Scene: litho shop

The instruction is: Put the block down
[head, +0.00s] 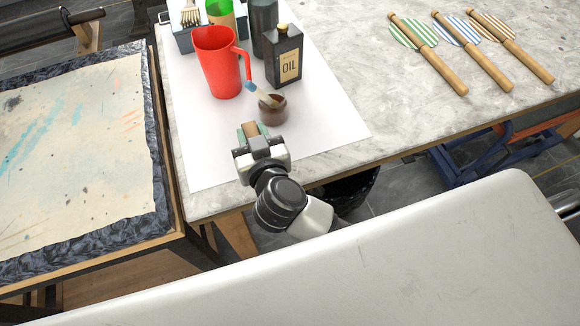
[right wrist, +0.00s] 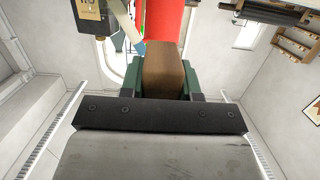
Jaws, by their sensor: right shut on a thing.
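The block (right wrist: 163,66) is brown and wooden in the right wrist view. My right gripper (right wrist: 163,82) is shut on it, with a green pad on each side. In the head view, the block (head: 250,129) shows small at the tip of my right gripper (head: 251,133), over the near part of the white sheet (head: 320,130) on the marble table. Whether the block touches the sheet cannot be told. My left gripper is not in view.
A brown pot (head: 272,113) holding a brush is just beyond the block. A red jug (head: 216,62) and a black oil bottle (head: 284,57) stand farther back. Striped paddles (head: 428,50) lie at the right. The sheet is bare right of my gripper.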

